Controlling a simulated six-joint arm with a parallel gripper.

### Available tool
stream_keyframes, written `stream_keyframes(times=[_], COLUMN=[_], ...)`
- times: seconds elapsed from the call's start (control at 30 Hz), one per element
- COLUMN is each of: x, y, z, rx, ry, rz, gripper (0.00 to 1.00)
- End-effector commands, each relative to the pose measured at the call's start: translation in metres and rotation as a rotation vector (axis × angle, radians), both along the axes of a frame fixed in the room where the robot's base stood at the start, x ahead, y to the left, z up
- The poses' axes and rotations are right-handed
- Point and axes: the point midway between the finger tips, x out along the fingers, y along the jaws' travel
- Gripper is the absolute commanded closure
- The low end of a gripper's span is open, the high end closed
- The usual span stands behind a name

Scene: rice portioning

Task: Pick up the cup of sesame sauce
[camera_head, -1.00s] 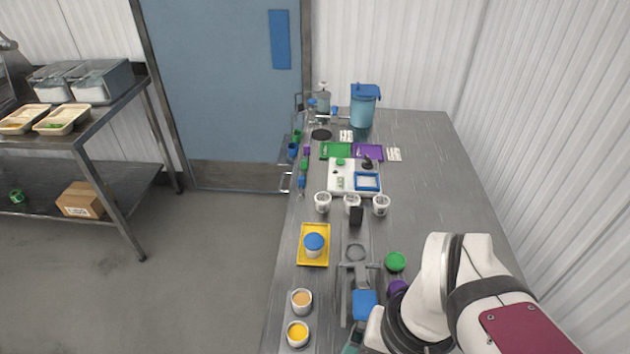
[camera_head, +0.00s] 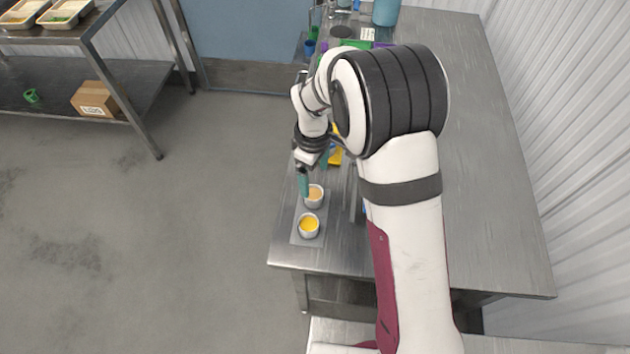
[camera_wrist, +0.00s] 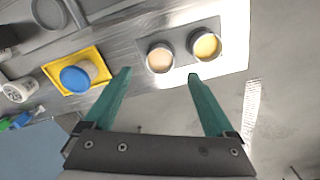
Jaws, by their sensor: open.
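The cup of tan sauce, which looks like the sesame sauce (camera_head: 315,196), stands upright on a grey mat (camera_head: 296,236) near the table's left edge. Beside it, nearer the front, is a cup of yellow sauce (camera_head: 309,226). My gripper (camera_head: 304,188) is at the tan cup's left side in the head view, its green fingers pointing down. In the wrist view my gripper (camera_wrist: 160,75) is open and empty. The tan cup (camera_wrist: 160,60) lies beyond the fingertips, roughly in line with the gap between them; the yellow cup (camera_wrist: 206,46) is to its right. I cannot tell the exact distance.
A yellow tray (camera_wrist: 49,72) holding a blue-lidded cup (camera_wrist: 75,79) is left of the sauce cups in the wrist view. A white cup (camera_wrist: 20,89) stands farther left. My arm hides much of the table in the head view. The table's right side is clear.

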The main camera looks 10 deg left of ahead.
Motion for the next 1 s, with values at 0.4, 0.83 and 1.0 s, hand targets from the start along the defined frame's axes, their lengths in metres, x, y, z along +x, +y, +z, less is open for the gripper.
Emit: stream_keyframes(times=[0.4,0.83,1.0], x=[0.000,0.001,0.001], y=[0.000,0.000,0.000], z=[-0.072,-0.080,-0.080], rx=[-0.002,0.000,0.000], ry=[0.004,0.000,0.000], rz=[-0.003,-0.004,-0.004], gripper=[0.10,0.36,0.66])
